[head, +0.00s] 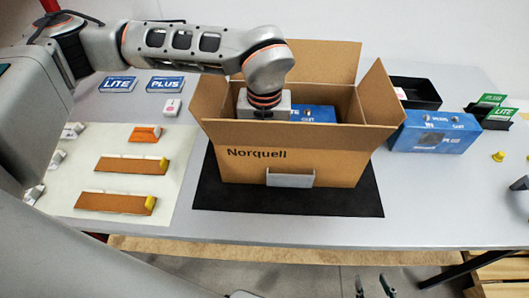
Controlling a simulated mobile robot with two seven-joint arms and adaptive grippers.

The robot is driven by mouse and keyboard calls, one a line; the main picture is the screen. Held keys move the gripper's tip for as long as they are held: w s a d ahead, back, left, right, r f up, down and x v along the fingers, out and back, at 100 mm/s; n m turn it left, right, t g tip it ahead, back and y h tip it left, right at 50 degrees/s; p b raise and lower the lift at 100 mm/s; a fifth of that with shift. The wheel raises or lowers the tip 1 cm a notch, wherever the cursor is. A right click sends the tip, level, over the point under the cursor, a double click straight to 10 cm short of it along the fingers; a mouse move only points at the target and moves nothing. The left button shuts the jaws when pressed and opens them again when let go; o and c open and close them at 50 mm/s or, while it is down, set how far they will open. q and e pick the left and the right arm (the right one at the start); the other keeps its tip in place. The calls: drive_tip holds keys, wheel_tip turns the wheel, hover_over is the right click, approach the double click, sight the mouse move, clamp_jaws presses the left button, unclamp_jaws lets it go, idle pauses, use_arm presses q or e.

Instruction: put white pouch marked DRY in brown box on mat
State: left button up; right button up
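The brown box (250,165), marked Norquell, stands with its flaps open on the black mat (330,198). A blue unit (318,114) lies inside it. My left gripper (264,106) points down into the box beside the blue unit; its fingers are hidden by the front wall, so I cannot tell what they hold. A small white item with a pink mark (172,107), possibly the pouch, lies left of the box; its lettering is too small to read. My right gripper (373,286) shows at the bottom edge, fingers apart and empty.
LITE (118,85) and PLUS (165,85) cards lie at back left. A pale sheet (105,215) holds brown boards with yellow ends. At right are a black tray (425,101) with a pink-and-white item, a blue unit (435,133) and green signs (491,100).

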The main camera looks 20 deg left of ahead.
drive_tip(key=shift+w+r, duration=0.1)
drive_tip(key=shift+w, duration=0.1)
use_arm(q)
drive_tip(key=shift+f, duration=0.1)
use_arm(e)
drive_tip(key=shift+w+r, duration=0.15)
drive_tip(key=shift+w, duration=0.15)
use_arm(q)
drive_tip(key=shift+f, duration=0.3)
use_arm(e)
drive_tip(key=shift+s+f, duration=0.3)
drive_tip(key=shift+s, duration=0.2)
use_arm(q)
drive_tip(key=o, duration=1)
drive_tip(key=shift+c, duration=0.2)
drive_tip(key=shift+o, duration=0.3)
use_arm(e)
drive_tip(key=shift+w+r, duration=0.3)
drive_tip(key=shift+w, duration=0.2)
use_arm(q)
drive_tip(key=shift+r, duration=0.15)
use_arm(e)
drive_tip(key=shift+r, duration=0.1)
